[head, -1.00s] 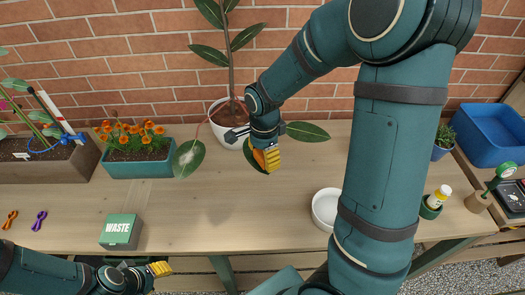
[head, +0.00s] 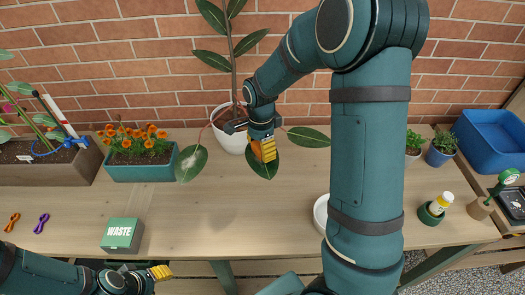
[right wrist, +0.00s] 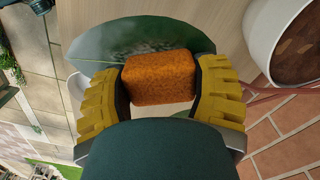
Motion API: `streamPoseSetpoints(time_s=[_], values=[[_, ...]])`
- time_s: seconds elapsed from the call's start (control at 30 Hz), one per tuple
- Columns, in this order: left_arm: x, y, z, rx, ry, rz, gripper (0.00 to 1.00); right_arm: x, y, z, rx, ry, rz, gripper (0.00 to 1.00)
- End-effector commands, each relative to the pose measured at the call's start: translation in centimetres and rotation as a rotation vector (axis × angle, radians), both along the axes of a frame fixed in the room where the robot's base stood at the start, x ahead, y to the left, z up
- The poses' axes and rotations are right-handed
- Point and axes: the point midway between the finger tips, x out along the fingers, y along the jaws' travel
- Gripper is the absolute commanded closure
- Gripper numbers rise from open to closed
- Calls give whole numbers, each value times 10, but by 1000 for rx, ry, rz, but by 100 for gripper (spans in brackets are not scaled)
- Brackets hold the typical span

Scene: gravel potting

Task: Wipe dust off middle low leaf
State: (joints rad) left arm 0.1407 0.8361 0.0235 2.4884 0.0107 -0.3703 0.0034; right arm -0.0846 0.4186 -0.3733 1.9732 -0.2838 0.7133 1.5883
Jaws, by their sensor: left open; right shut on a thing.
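The middle low leaf (head: 263,167) hangs at the front of the potted plant, partly hidden by my right gripper (head: 263,149). My right gripper is shut on an orange-brown sponge (right wrist: 160,78). In the right wrist view the sponge is in front of the dark green leaf (right wrist: 110,45), which has pale speckled dust around its middle. I cannot tell whether sponge and leaf touch. The left low leaf (head: 191,163) has a pale patch; the right low leaf (head: 308,137) looks clean green. My left gripper (head: 160,272) is open and empty near the table's front edge.
The plant's white pot (head: 228,140) stands by the brick wall. A waste box (head: 122,235), a flower planter (head: 140,170) and a white dish (head: 321,211), partly behind my right arm, stand on the table. The middle of the table is clear.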

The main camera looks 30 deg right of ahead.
Motion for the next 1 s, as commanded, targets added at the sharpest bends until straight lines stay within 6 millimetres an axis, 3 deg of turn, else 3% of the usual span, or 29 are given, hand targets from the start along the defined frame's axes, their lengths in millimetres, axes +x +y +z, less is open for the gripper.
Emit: streamPoseSetpoints(time_s=[0.67, 0.7, 1.0], values=[[0, 0, 8, 0, 0, 0, 53, 36, -13, 1, -1, -1, -1, 69], [0, 0, 8, 0, 0, 0, 53, 38, -14, 1, -1, -2, -1, 74], [0, 0, 8, 0, 0, 0, 53, 42, -15, 2, -3, -10, -1, 73]])
